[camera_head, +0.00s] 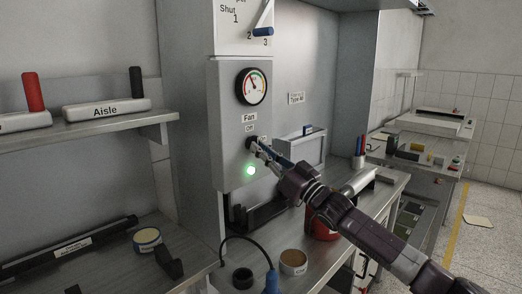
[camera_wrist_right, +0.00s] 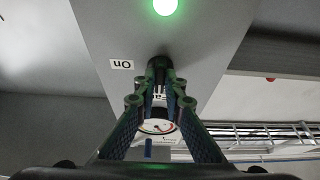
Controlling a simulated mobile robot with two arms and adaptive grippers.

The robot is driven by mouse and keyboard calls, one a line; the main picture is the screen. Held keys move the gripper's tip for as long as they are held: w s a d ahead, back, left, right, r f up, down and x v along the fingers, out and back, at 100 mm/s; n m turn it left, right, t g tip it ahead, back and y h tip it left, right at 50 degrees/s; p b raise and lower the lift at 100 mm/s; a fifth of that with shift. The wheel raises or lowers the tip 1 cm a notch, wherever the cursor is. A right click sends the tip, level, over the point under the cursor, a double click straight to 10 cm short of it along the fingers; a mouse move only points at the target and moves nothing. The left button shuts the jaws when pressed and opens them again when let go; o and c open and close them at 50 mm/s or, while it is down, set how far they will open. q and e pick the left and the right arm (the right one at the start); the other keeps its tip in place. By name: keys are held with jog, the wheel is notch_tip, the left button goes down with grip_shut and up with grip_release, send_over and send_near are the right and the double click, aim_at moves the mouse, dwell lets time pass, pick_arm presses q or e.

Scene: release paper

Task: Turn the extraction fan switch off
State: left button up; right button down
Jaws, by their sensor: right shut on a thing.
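The grey fan control panel (camera_head: 230,130) hangs on the wall in the head view, with a "Fan" label and an "Off" label above the switch. The black fan switch knob (camera_head: 251,142) sits between these labels and a lit green lamp (camera_head: 250,170). My right gripper (camera_head: 259,149) reaches it from the right and is shut on the knob. In the wrist view, which is upside down, the fingertips (camera_wrist_right: 159,82) close around the knob (camera_wrist_right: 158,64), beside an "On" label (camera_wrist_right: 121,64). The fingers hide most of the knob, so its pointing direction is unclear. My left gripper is not in view.
A round gauge (camera_head: 252,86) is above the switch, and a lever (camera_head: 263,31) higher still. A shelf (camera_head: 100,131) with an "Aisle" holder is at left. Below are a workbench with a tape roll (camera_head: 293,262), a red container (camera_head: 322,226) and a blue-ended cable (camera_head: 271,280).

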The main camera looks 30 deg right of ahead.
jog(key=shift+f, duration=0.2)
jog(key=c, duration=2)
grip_release()
jog(key=shift+r, duration=0.1)
jog(key=shift+v, duration=6)
jog(key=shift+d, duration=0.1)
